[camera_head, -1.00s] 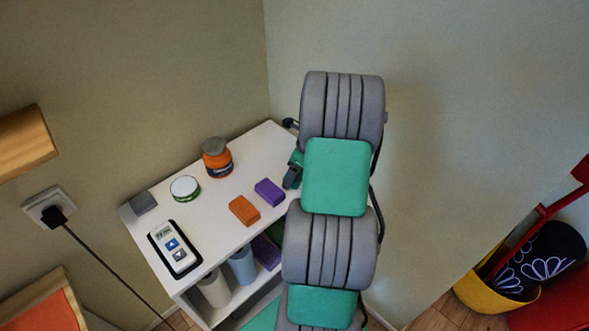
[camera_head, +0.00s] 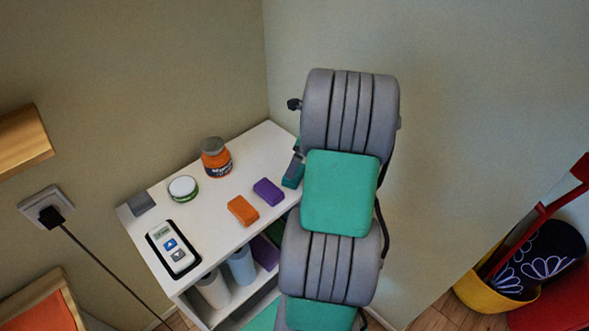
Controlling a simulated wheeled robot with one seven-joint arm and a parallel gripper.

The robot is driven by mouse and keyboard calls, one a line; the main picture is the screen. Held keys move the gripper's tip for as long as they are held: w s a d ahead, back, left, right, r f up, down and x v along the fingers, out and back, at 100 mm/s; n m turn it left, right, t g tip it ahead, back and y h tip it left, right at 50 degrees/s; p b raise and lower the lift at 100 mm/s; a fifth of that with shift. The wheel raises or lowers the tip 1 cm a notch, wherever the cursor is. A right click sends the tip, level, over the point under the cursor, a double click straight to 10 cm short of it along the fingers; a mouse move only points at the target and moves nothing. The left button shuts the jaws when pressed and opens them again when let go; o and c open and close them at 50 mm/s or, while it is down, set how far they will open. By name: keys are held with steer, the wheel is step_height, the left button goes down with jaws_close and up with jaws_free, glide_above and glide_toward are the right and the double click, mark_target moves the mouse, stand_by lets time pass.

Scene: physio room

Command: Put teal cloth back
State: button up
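I cannot make out a teal cloth for certain. A small teal and grey piece (camera_head: 292,177) shows at the left edge of my arm, over the right side of the white shelf unit (camera_head: 235,237). It may be part of my wrist, and I cannot tell whether any cloth is there. My grey arm with teal pads stands in front of the unit's right end and hides what is behind it. The fingers of my gripper do not show.
On the unit's top are an orange jar (camera_head: 216,157), a round tin (camera_head: 183,188), an orange block (camera_head: 242,210), a purple block (camera_head: 268,191), a grey square (camera_head: 142,204) and a handheld device (camera_head: 173,248). Rolls (camera_head: 241,265) fill the shelf below. A yellow bin (camera_head: 497,293) stands right.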

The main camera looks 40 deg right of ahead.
steer(key=a+v, duration=0.1)
steer(key=v, duration=0.4)
steer(key=w+a+r+n+h, duration=0.1)
steer(key=a+r+n, duration=0.2)
steer(key=a+n, duration=0.6)
steer(key=a+r+n, duration=0.3)
steer(key=a+n, duration=0.4)
steer(key=a, duration=0.4)
steer(key=s+a+n, duration=0.8)
steer(key=a+n, duration=0.3)
steer(key=n, duration=0.4)
steer(key=shift+a+f+t, duration=0.3)
steer(key=shift+t, duration=0.1)
